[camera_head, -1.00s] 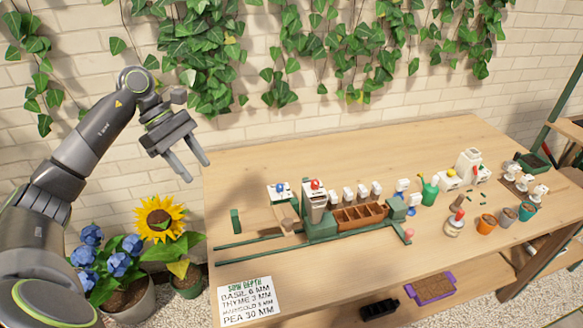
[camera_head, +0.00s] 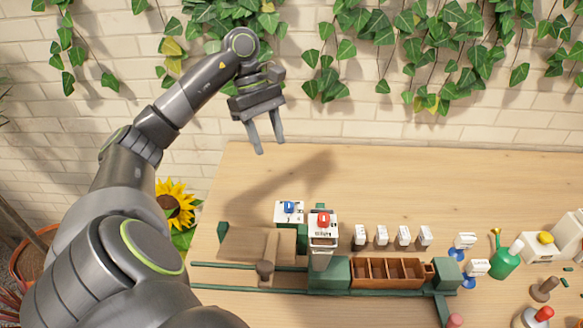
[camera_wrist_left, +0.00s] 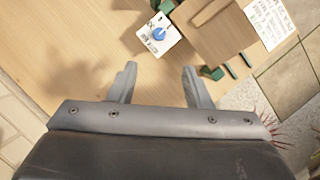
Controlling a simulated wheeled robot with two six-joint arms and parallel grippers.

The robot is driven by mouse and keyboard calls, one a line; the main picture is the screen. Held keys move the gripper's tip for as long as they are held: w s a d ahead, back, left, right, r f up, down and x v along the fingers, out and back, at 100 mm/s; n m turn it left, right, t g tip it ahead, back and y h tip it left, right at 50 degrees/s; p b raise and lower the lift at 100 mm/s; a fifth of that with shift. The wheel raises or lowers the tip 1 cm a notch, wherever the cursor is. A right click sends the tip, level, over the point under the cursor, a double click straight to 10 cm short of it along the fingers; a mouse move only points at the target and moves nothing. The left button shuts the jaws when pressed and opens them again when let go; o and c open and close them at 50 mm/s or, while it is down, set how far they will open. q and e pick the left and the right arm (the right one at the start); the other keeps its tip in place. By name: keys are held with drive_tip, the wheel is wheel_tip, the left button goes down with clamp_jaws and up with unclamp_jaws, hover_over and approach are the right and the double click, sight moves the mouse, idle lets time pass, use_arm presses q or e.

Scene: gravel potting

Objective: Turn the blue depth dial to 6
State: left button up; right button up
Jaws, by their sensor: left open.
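The blue depth dial (camera_head: 289,207) sits on a small white panel at the back left of the green rail fixture. It also shows in the left wrist view (camera_wrist_left: 158,33), on its white plate with dark markings too small to read. My left gripper (camera_head: 267,146) is open and empty, raised above the back edge of the table, up and slightly left of the dial. In the left wrist view its two fingers (camera_wrist_left: 157,78) are apart, with the dial beyond them. My right gripper is not in view.
A white unit with a red dial (camera_head: 323,220) stands right of the blue dial. A brown seed tray (camera_head: 389,272), small white-labelled blocks and a green watering can (camera_head: 507,262) stand further right. The table's back strip (camera_head: 400,175) is clear.

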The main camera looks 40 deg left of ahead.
use_arm(q)
drive_tip(key=b, duration=0.8)
approach(288, 204)
drive_tip(key=shift+x, duration=0.9)
drive_tip(key=b+x, duration=0.3)
drive_tip(key=x, duration=0.1)
drive_tip(key=shift+w+f, duration=0.1)
drive_tip(key=shift+f, duration=0.1)
drive_tip(key=shift+d+f, duration=0.2)
drive_tip(key=shift+f, duration=0.05)
drive_tip(key=shift+x, duration=0.95)
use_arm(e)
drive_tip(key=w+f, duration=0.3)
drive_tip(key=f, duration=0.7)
use_arm(q)
clamp_jaws()
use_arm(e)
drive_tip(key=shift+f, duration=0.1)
